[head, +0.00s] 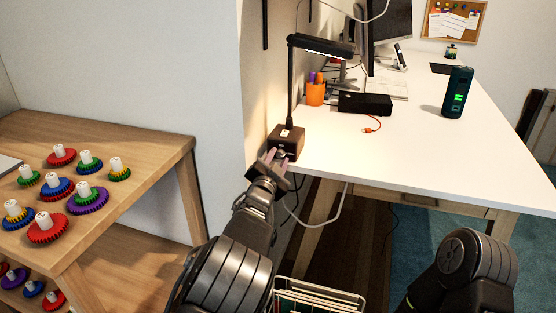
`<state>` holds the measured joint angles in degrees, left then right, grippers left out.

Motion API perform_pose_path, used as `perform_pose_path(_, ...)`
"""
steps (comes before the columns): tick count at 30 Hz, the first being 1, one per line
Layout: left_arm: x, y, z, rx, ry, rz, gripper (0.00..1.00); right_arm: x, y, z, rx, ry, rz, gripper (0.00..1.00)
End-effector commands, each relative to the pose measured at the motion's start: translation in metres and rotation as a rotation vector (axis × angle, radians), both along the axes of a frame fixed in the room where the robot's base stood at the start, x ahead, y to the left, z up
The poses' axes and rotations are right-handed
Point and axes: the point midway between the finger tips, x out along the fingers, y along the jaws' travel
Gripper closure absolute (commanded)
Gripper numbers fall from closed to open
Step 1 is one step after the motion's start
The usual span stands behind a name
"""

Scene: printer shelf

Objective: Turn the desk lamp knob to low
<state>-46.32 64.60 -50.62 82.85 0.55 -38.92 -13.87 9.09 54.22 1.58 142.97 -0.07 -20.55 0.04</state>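The black desk lamp (290,90) stands at the near left corner of the white desk, with its head lit. Its dark box-shaped base (291,135) has a small knob (281,153) low on the front face. My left gripper (276,160) is right at that face, its two fingertips slightly apart on either side of the knob. Whether the fingers touch the knob is too small to tell, and the knob is partly hidden by them. The knob's setting is not readable. Only part of my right arm shows at the lower right; its gripper is out of view.
The white desk (410,150) holds an orange pen cup (315,94), a black box (365,103) with an orange-tipped cable, and a dark cylinder (457,92) with green lights. A wooden shelf (130,135) with colored gears is at left. A wire basket (318,297) is below.

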Motion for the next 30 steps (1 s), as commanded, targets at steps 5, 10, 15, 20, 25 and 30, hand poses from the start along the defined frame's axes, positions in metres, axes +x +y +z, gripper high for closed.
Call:
perform_pose_path(5, 0.0048, -0.0015, -0.0001, 0.001, 0.0, 0.0, 0.68, 0.0, 0.0, -0.0002, 0.0, 0.0, 0.0, 0.64)
perform_pose_path(10, 0.0046, -0.0013, -0.0001, 0.0, 0.0, 0.0, 0.68, 0.0, 0.0, -0.0002, 0.0, 0.0, 0.0, 0.64)
perform_pose_path(15, 0.0044, -0.0014, -0.0002, 0.0, 0.0, 0.0, 0.81, 0.0, 0.0, -0.0002, 0.0, 0.0, 0.0, 0.64)
perform_pose_path(20, 0.0044, -0.0013, -0.0001, 0.0, 0.0, 0.0, 0.94, 0.0, 0.0, -0.0002, 0.0, 0.0, 0.0, 0.64)
perform_pose_path(25, 0.0043, -0.0013, -0.0001, 0.0, 0.0, 0.0, 1.0, 0.0, 0.0, -0.0002, 0.0, 0.0, 0.0, 0.64)
perform_pose_path(30, 0.0043, -0.0012, -0.0002, 0.0, 0.0, 0.0, 1.0, 0.0, 0.0, -0.0002, 0.0, 0.0, 0.0, 0.64)
